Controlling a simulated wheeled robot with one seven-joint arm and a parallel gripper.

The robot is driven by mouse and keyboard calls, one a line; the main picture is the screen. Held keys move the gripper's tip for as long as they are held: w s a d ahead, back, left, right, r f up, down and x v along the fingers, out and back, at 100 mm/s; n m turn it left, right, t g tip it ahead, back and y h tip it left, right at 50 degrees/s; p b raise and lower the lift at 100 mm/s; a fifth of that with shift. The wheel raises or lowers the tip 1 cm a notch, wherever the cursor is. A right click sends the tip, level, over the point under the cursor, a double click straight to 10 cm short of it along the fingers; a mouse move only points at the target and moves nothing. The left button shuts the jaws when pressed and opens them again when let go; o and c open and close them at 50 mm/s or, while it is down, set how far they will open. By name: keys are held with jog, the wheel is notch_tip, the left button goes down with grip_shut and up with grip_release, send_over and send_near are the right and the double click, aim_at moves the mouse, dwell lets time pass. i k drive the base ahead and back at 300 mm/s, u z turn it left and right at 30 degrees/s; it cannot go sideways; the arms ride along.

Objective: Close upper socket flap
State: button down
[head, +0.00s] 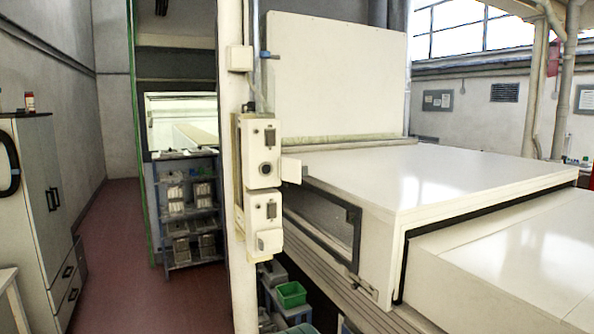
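The upper socket box (258,150) is a cream box on the white column. Its round dark socket face (265,169) is uncovered. A pale plate, which looks like the upper socket flap (291,170), stands out to the right of that face, so the flap appears open. The lower socket box (263,213) sits directly below; its pale flap (269,241) seems to cover its socket. My gripper is not in view, so its position relative to the flap cannot be seen.
The large white tunnel housing (450,185) fills the right side, close to the boxes. A grey shelf (190,205) with containers stands behind the column to the left. A grey cabinet (30,215) stands at far left. The reddish floor (115,255) between is clear.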

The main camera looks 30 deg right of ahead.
aim_at(292, 171)
jog(key=u, duration=0.05)
jog(key=i, duration=1)
jog(key=z, duration=0.25)
